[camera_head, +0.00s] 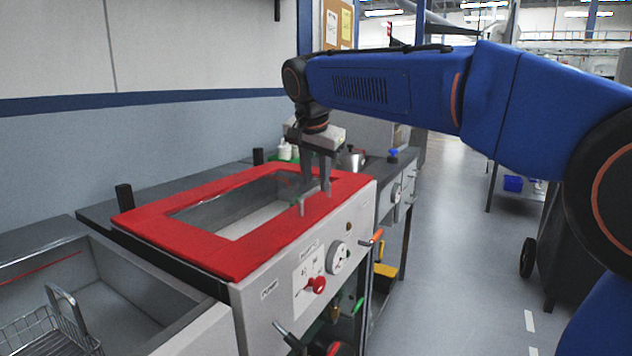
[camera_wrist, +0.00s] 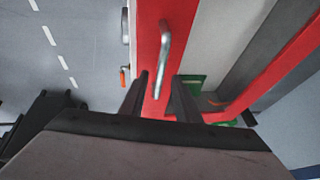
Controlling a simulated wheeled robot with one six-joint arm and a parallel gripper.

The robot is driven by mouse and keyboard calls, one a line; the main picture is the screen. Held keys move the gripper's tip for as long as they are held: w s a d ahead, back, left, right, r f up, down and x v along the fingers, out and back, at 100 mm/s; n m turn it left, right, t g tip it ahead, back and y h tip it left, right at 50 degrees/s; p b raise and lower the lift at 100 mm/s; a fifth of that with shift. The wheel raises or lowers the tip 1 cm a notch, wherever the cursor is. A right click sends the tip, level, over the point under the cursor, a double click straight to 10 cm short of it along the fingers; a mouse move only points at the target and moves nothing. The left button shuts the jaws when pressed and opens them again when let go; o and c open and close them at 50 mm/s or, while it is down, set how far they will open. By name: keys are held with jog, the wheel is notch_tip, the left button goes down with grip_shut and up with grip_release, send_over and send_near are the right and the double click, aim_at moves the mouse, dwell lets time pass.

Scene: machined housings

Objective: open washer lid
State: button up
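The washer lid (camera_head: 180,232) is a red frame around a glass window, and it lies flat and closed on the pale washer body (camera_head: 262,290). In the wrist view, the red lid (camera_wrist: 150,25) carries a bent metal handle (camera_wrist: 164,45). My gripper (camera_head: 315,200) points down over the lid's front edge, near its right end. In the wrist view, my gripper (camera_wrist: 160,77) has its two dark fingers apart, with the lower end of the handle showing between them. Whether either finger touches the handle cannot be told. In the head view, the fingers largely hide the handle.
A red knob (camera_head: 317,284) and a dial (camera_head: 337,258) are on the washer's front panel. An open basin with a wire basket (camera_head: 50,335) stands at the left. A dark counter with a metal pot (camera_head: 353,160) is behind.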

jog(key=shift+w+f, duration=0.25)
jog(key=shift+f, duration=0.3)
grip_shut()
